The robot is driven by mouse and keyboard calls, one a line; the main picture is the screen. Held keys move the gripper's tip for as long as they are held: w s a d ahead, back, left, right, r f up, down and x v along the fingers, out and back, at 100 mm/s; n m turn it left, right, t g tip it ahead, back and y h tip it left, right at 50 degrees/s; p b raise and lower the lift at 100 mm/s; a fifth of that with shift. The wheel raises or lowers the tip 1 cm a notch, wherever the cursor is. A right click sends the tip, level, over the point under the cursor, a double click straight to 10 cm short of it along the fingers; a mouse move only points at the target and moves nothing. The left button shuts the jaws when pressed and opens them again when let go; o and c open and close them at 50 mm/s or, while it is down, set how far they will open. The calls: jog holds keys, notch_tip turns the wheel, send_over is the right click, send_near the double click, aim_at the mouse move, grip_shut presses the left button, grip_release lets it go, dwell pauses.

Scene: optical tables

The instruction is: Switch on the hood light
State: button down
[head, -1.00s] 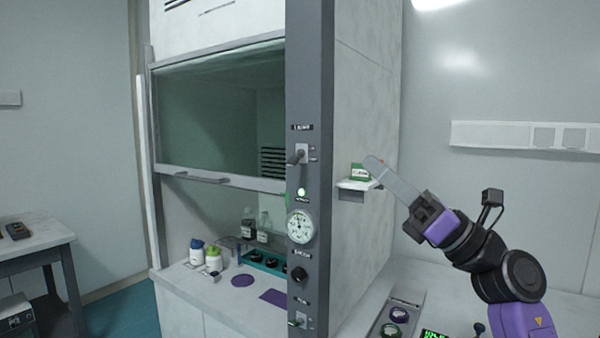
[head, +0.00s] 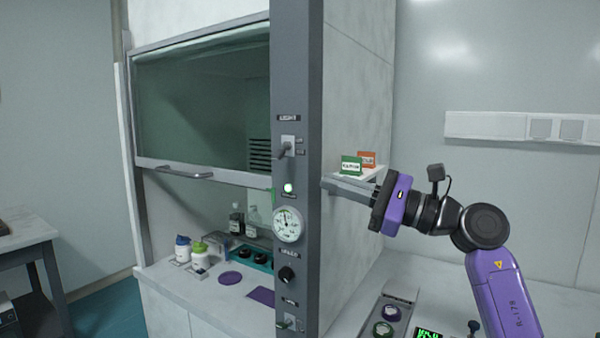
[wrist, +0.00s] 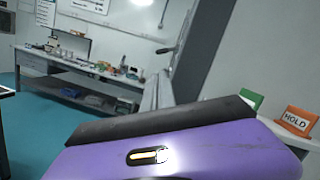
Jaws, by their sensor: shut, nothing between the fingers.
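The fume hood's dark grey front post (head: 315,90) carries a toggle switch (head: 287,147) under a label that appears to read LIGHT. Its lever slants down to the left. My gripper (head: 327,183) is to the right of the post, lower than the toggle. Its long grey fingers are together, empty, and point left at the post's edge. I cannot tell whether the tips touch the post. In the wrist view the purple gripper body fills the bottom, and a small dark lever (wrist: 168,49) shows on the post beyond it.
Below the toggle are a lit green lamp (head: 288,188), a round gauge (head: 287,224), a black knob (head: 287,275) and a lower switch (head: 287,322). A green card (head: 351,166) and an orange card (head: 367,160) stand close above my fingers. The sash (head: 205,105) is partly raised.

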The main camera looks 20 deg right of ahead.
aim_at(290, 169)
jog(key=p+x, duration=0.2)
jog(key=x, duration=0.7)
jog(key=shift+w+a, duration=0.3)
